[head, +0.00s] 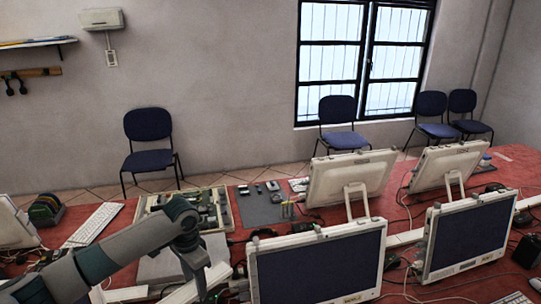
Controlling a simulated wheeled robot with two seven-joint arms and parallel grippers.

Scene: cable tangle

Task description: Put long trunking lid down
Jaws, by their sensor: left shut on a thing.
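My left arm comes in from the lower left and bends down at the wrist. My left gripper (201,287) points down at the bottom of the view, in front of the grey box on the red table. It is shut on a long white strip (216,274), which looks like the trunking lid. The strip slants from the bottom edge up to the right; its near end is cut off by the frame. The fingertips are small and partly hidden. Another white trunking piece (405,238) shows between the monitors at the right. My right gripper is not in view.
Several monitors stand on the red table (518,160); a near one (318,270) is just right of my left gripper. A board with parts (223,205) lies behind the wrist. A keyboard (94,224) is at the left. Cables lie loosely among the monitors.

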